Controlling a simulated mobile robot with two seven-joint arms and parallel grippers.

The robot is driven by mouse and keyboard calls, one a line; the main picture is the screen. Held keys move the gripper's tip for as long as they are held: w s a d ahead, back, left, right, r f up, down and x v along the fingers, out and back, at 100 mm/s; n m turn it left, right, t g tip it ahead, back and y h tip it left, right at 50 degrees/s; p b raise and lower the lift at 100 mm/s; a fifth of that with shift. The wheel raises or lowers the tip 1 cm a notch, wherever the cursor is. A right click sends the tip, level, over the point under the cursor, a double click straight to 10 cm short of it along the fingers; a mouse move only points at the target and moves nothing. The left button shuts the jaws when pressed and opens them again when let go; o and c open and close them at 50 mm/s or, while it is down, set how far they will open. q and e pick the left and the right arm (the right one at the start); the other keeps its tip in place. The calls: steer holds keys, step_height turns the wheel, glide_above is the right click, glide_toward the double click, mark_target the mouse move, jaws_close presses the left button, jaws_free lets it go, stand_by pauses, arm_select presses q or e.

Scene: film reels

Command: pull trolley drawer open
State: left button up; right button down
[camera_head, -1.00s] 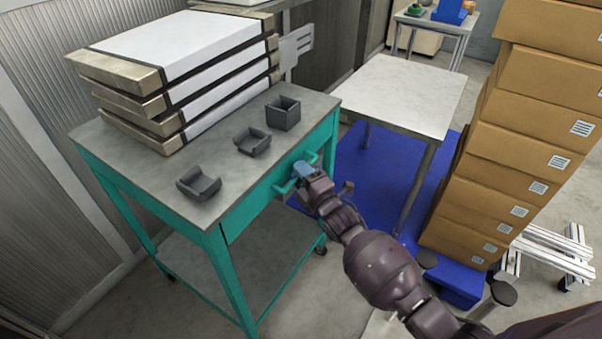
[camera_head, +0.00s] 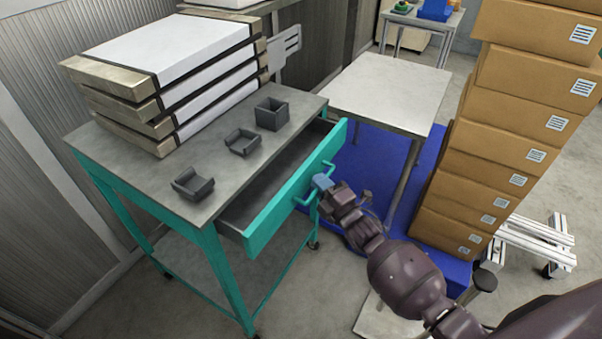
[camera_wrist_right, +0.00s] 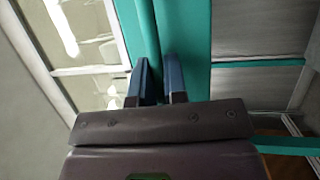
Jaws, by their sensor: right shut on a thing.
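The teal trolley (camera_head: 205,240) stands at the left with a grey top. Its drawer (camera_head: 290,190) is partly open, and the visible part of its grey inside looks empty. My right gripper (camera_head: 320,186) is shut on the teal drawer handle (camera_head: 303,200) on the drawer's front. In the right wrist view, the two blue fingers of my right gripper (camera_wrist_right: 160,82) are on either side of a teal bar, the handle (camera_wrist_right: 147,35). My left gripper is not in view.
Flat boxes (camera_head: 170,75) are stacked on the trolley top beside small dark bins (camera_head: 272,113). A pale table (camera_head: 385,95) stands behind. Tall stacked cartons (camera_head: 500,140) rise close to the right of my right arm. Floor shows in front of the trolley.

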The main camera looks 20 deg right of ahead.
arm_select(q)
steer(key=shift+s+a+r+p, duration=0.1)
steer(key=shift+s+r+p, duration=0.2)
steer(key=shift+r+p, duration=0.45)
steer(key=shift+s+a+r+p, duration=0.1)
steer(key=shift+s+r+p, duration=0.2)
steer(key=shift+p, duration=0.7)
arm_select(e)
steer(key=s+d, duration=1.5)
steer(key=s, duration=0.4)
steer(key=shift+s, duration=0.25)
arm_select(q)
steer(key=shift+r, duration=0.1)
arm_select(e)
steer(key=c, duration=1.2)
jaws_free()
arm_select(q)
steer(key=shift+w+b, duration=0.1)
steer(key=shift+b, duration=0.25)
arm_select(e)
steer(key=v, duration=1)
steer(key=shift+s+d, duration=0.2)
steer(key=shift+s, duration=0.15)
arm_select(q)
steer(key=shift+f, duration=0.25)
arm_select(e)
steer(key=shift+f, duration=0.1)
